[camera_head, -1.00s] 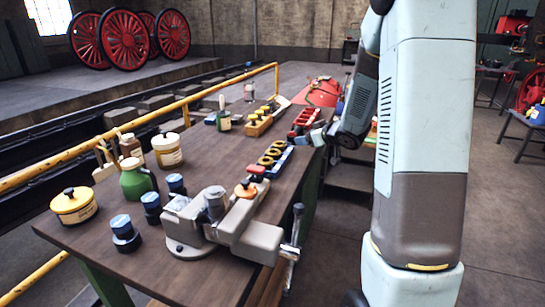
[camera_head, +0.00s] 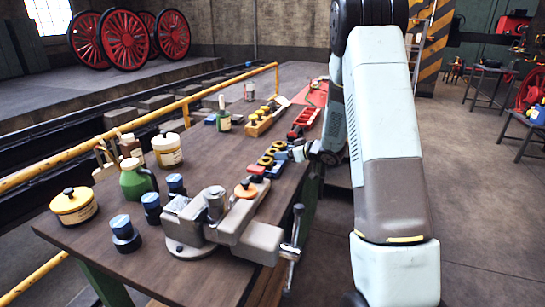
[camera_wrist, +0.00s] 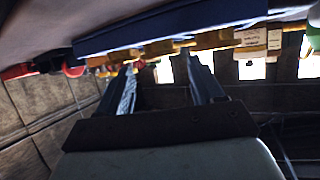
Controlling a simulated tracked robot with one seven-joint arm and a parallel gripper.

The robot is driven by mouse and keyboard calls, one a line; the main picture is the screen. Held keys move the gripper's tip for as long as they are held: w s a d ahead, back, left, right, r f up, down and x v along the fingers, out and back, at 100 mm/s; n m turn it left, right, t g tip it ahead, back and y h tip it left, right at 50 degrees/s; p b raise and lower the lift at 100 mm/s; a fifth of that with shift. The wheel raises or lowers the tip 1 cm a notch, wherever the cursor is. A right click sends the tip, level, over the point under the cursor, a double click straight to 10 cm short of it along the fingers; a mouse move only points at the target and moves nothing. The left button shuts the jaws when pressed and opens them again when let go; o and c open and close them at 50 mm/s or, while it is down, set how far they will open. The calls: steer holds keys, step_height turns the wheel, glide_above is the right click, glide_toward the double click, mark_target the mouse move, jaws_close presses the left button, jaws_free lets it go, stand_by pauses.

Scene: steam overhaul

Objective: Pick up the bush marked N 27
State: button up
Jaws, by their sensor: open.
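Several yellow ring-shaped bushes (camera_head: 266,160) sit in a row in a blue holder (camera_head: 276,170) near the right edge of the bench in the head view. No marking is readable, so I cannot tell which one is N 27. My gripper (camera_head: 297,154) is just right of this row, partly hidden by my own wrist. In the wrist view my gripper (camera_wrist: 163,78) is open, with nothing visible between its two fingers. A blue edge (camera_wrist: 170,28) and yellow parts (camera_wrist: 215,40) lie past the fingertips there, dark and partly hidden.
A vise (camera_head: 225,220) stands at the bench's (camera_head: 215,165) near end. Blue-topped pieces (camera_head: 124,232), a green jug (camera_head: 135,180) and tins are left of it. A wooden rack with yellow knobs (camera_head: 258,128) and a red tray (camera_head: 307,117) lie beyond the bushes. The bench's middle is clear.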

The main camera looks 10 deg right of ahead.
mark_target(273, 156)
steer(key=shift+x, duration=2.85)
steer(key=shift+d+r, duration=0.1)
steer(key=shift+r, duration=0.05)
steer(key=c, duration=1)
